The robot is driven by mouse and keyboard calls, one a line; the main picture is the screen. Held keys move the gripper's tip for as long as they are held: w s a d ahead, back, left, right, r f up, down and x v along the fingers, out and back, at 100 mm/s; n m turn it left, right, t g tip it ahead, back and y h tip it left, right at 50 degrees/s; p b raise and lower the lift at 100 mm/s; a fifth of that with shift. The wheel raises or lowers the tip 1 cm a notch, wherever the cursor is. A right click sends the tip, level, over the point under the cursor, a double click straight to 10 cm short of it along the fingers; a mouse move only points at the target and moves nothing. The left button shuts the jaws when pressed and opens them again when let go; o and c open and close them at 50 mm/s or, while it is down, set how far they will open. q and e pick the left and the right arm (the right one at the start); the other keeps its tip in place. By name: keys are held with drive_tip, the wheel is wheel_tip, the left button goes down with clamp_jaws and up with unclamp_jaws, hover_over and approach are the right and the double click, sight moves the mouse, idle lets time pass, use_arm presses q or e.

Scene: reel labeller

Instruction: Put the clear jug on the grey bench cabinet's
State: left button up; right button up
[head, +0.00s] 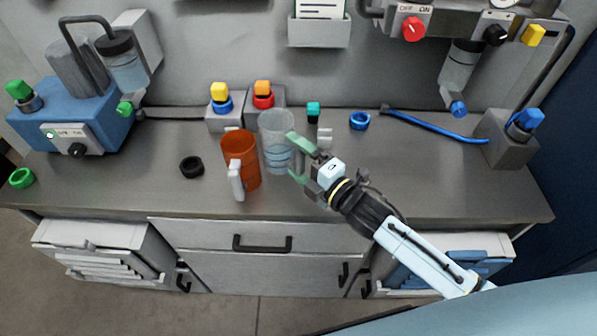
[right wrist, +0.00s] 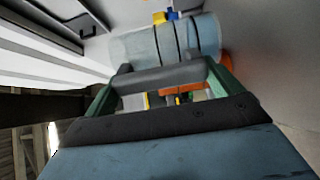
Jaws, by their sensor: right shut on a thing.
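The clear jug (head: 276,135) is upright at the middle of the grey bench top (head: 420,170), right of the orange jug. Dark rings mark its lower part. In the head view my right gripper (head: 297,160) is at the clear jug's right side, its green fingers either side of the handle area. In the right wrist view the clear jug (right wrist: 143,46) lies across the picture just beyond the fingers, and a grey bar, seemingly its handle, spans between them. I cannot tell whether its base touches the bench. My left gripper is out of view.
An orange jug (head: 240,150) stands close left of the clear jug. A black ring (head: 191,167) and blue ring (head: 360,120) lie on the bench. Button boxes (head: 226,116) stand behind. A blue machine (head: 72,115) is at left. The bench's right part is mostly clear.

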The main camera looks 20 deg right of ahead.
sight(301, 172)
drive_tip(key=shift+f+b, duration=0.35)
drive_tip(key=shift+f, duration=1.55)
drive_tip(key=shift+f, duration=0.15)
drive_tip(key=o, duration=0.8)
drive_tip(key=shift+o, duration=0.2)
drive_tip(key=shift+r, duration=0.25)
drive_tip(key=v, duration=1.2)
